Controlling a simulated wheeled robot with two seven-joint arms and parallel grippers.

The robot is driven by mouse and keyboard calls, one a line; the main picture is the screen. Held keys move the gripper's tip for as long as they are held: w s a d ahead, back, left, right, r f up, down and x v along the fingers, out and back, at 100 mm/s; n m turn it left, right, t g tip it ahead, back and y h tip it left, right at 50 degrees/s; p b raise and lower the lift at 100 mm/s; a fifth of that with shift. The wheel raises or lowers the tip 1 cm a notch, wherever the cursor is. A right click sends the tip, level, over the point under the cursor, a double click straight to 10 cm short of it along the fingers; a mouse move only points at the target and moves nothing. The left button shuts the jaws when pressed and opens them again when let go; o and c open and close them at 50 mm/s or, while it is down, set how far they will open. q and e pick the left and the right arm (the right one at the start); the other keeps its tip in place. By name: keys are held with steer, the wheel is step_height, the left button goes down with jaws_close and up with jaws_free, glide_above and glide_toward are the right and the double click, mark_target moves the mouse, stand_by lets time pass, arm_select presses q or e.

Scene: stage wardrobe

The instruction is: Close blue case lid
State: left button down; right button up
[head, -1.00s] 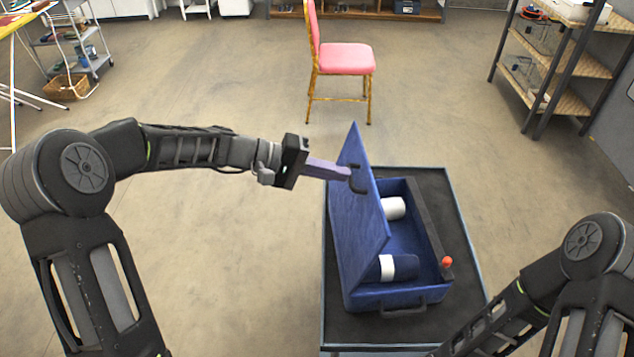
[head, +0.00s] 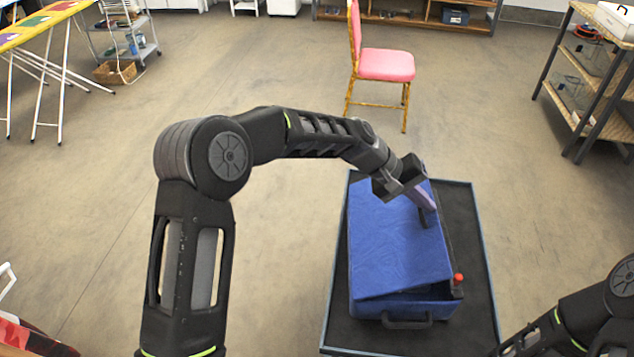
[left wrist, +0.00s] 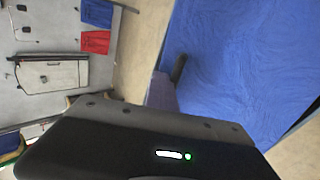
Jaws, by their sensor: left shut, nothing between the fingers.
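The blue case (head: 430,304) sits on a dark-topped cart. Its lid (head: 395,250) lies almost flat over the case, with a dark gap still showing along the front edge above the handle. My left gripper (head: 424,216) is shut and empty, with its fingers on or just above the lid's right-hand part; contact is hard to tell. In the left wrist view the lid (left wrist: 240,65) fills the upper right, beside the dark fingertip. The case's contents are hidden under the lid. My right arm shows at the lower right, but its gripper is out of view.
The cart (head: 476,225) has a raised blue rim and bare dark strips around the case. A small red knob (head: 458,279) stands at the case's front right. A pink chair (head: 386,65) stands behind, and a shelf (head: 590,80) at the right.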

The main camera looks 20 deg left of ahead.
mark_target(433, 216)
arm_select(q)
steer(key=shift+y, duration=0.7)
steer(key=x, duration=0.2)
steer(key=b+x, duration=0.1)
steer(key=x, duration=0.2)
steer(key=shift+a+f+b, duration=0.15)
steer(key=shift+f+b, duration=0.2)
steer(key=shift+f, duration=0.15)
steer(key=shift+d+f+b, duration=0.4)
steer(key=shift+f, duration=0.4)
steer(key=shift+a+f, duration=0.1)
steer(key=shift+a, duration=0.05)
steer(key=shift+s+a+f+b, duration=0.15)
steer(key=shift+a+f+b, duration=0.15)
steer(key=shift+a+b, duration=0.25)
steer(key=shift+a, duration=0.1)
